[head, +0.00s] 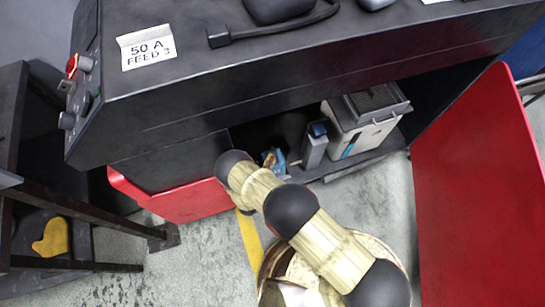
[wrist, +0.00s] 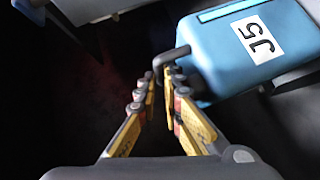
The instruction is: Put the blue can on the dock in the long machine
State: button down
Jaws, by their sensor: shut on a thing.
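The blue can (wrist: 243,45) carries a white J5 label and has a dark bent handle on its left side. My gripper (wrist: 163,80) is shut on that handle in the wrist view, with its yellow-and-grey fingers on either side. In the head view the can (head: 279,162) is a small blue patch at the end of my arm, inside the low opening of the long black machine (head: 330,62). My arm hides part of it. I cannot tell which part is the dock, or whether the can touches what is below it.
A grey upright unit with a blue top (head: 314,150) and a white-and-grey box (head: 362,122) stand right of the can on a dark shelf. A red door (head: 480,190) stands open at right; a red panel (head: 190,203) is at left. A dark rack (head: 60,200) stands left.

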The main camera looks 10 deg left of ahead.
jog(key=c, duration=2)
grip_release()
jog(key=shift+o, duration=0.2)
jog(key=shift+s, duration=0.1)
jog(key=p+v, duration=0.3)
jog(key=v, duration=0.9)
